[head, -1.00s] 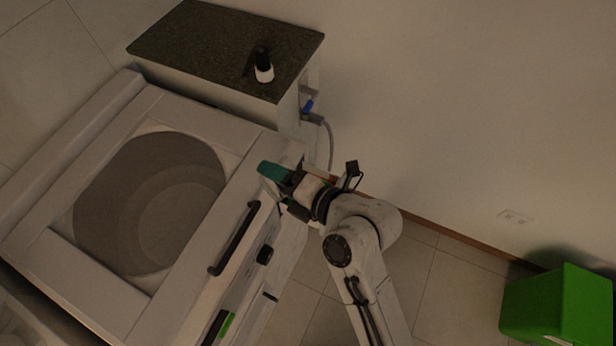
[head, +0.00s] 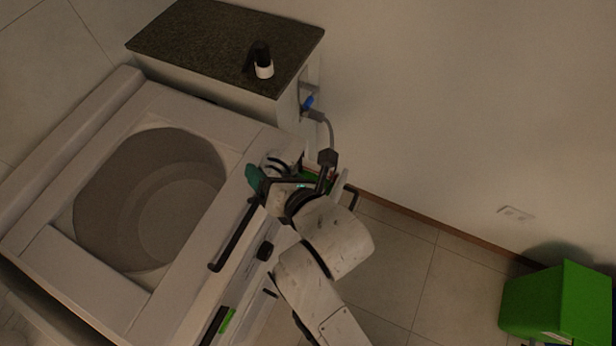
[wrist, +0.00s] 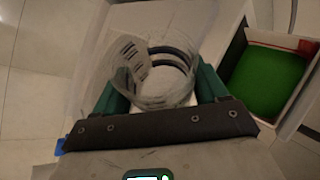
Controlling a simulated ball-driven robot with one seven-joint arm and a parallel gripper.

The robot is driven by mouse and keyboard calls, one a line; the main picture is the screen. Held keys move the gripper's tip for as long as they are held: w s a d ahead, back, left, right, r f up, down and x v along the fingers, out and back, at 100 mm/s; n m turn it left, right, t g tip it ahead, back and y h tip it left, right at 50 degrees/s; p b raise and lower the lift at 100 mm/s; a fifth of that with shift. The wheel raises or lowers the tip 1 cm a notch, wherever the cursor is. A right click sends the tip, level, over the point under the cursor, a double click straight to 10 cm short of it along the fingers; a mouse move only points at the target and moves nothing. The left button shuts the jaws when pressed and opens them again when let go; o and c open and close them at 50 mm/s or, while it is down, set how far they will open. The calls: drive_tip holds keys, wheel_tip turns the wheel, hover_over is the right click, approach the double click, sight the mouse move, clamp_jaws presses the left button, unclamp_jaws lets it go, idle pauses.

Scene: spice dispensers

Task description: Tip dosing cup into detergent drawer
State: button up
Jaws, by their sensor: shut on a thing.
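The dosing cup (wrist: 155,75) is a clear cup with dark rings and printed marks. My gripper (wrist: 160,92) is shut on it, one green finger on each side. In the head view my gripper (head: 270,176) is at the washer's back right corner, with the cup (head: 283,160) partly hidden by the fingers. The detergent drawer (wrist: 232,52) is open, pale-walled with a bright green inside, to the right of the cup in the wrist view. In the head view only a bit of green (head: 315,177) shows behind my wrist. The cup's tilt and contents cannot be told.
The washer (head: 190,300) with its round drum and black handle (head: 236,238) lies left of my arm. A dark-topped cabinet (head: 215,45) holds a black and white bottle (head: 263,62). A hose (head: 328,130) hangs beside it. A green bin (head: 555,305) stands far right.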

drive_tip(key=s+a+r+n+h+p, duration=0.1)
drive_tip(key=s+a+r+n+t+p, duration=0.1)
drive_tip(key=shift+a+r+n+t+h, duration=0.1)
drive_tip(key=shift+a+n+t+h, duration=0.2)
drive_tip(key=shift+n+h, duration=0.1)
drive_tip(key=shift+s+a+f+n+t+h+b, duration=0.3)
drive_tip(key=shift+s+a+f+n+t+h, duration=0.15)
drive_tip(key=shift+n, duration=0.25)
wheel_tip(320, 180, up, 5)
drive_tip(key=p, duration=0.5)
drive_tip(key=shift+r, duration=0.1)
drive_tip(key=shift+w+d, duration=0.1)
drive_tip(key=shift+d, duration=0.05)
